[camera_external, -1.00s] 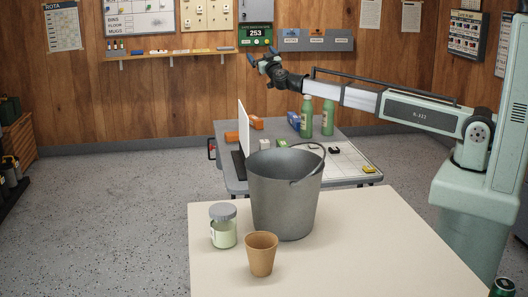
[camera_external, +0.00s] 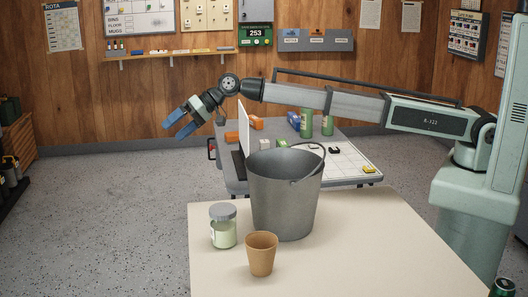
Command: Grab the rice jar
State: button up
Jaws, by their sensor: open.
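The rice jar (camera_external: 223,232) is a small clear jar with pale contents and a grey lid. It stands upright near the left edge of the cream table, beside the bucket. My gripper (camera_external: 174,126) has blue fingers, is open and empty, and points down to the left. It hangs in the air well above the jar and to its left in the picture. No part of the jar is hidden by the arm.
A grey metal bucket (camera_external: 285,200) stands close right of the jar, its handle tipped right. A tan cup (camera_external: 261,254) stands in front, near both. The cream table (camera_external: 390,245) is clear to the right. A grey desk (camera_external: 228,130) with bottles and a screen stands behind.

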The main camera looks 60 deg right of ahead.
jog(key=s+a+f+m+g+h, duration=0.2)
jog(key=s+a, duration=0.2)
jog(key=s, duration=0.3)
jog(key=s+a+f+m+g+h, duration=0.2)
jog(key=s+a+g, duration=0.15)
jog(key=s, duration=0.35)
jog(key=m+h, duration=0.4)
jog(key=h, duration=0.1)
send_over(223, 209)
jog(key=shift+g, duration=0.45)
jog(key=f, duration=0.8)
jog(key=shift+d+f, duration=0.25)
jog(key=shift+d, duration=0.05)
jog(key=shift+a+f, duration=0.2)
jog(key=shift+f, duration=1.15)
jog(key=shift+a+f, duration=0.15)
jog(key=shift+f, duration=1.2)
jog(key=c, duration=1.3)
jog(key=shift+o, duration=0.2)
